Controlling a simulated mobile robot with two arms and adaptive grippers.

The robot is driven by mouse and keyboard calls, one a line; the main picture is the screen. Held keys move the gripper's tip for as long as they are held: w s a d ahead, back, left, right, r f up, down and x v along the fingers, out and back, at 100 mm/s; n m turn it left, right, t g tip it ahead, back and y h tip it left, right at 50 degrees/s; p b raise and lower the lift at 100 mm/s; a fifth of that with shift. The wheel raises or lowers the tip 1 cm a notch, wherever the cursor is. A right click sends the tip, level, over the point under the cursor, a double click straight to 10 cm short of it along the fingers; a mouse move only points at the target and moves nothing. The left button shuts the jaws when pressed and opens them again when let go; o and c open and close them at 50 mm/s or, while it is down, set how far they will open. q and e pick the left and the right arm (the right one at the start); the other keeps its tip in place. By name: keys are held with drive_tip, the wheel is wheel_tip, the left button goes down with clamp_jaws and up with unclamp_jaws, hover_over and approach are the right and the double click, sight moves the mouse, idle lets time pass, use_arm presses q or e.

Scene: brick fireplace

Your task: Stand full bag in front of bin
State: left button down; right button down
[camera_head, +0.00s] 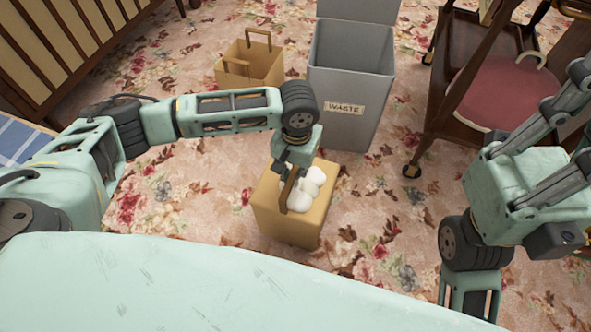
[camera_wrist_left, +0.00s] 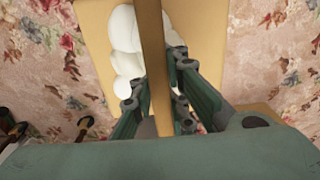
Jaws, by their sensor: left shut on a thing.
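The full bag (camera_head: 284,216) is a tan paper bag with white rounded items (camera_head: 309,187) at its top. It is upright in front of the grey bin (camera_head: 345,118) labelled WASTE, on my side of it, with a gap between. I cannot tell whether its bottom touches the floor. My left gripper (camera_head: 296,170) is above the bag, shut on its brown handle (camera_head: 288,190). In the left wrist view, the handle (camera_wrist_left: 152,50) runs between the fingers (camera_wrist_left: 180,95), with the bag (camera_wrist_left: 97,45) beyond. My right gripper (camera_head: 578,125) is at the right edge, its fingers spread and apparently empty.
Another tan paper bag (camera_head: 262,66) with handles stands left of the bin. A wooden cart (camera_head: 466,80) on casters with a red seat-like pad (camera_head: 505,92) stands at the right. A striped wooden piece (camera_head: 55,45) is at the back left. Floral carpet lies open around the full bag.

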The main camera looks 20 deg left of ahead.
use_arm(q)
drive_tip(key=c, duration=2.3)
unclamp_jaws()
drive_tip(key=shift+f, duration=0.1)
drive_tip(key=o, duration=0.6)
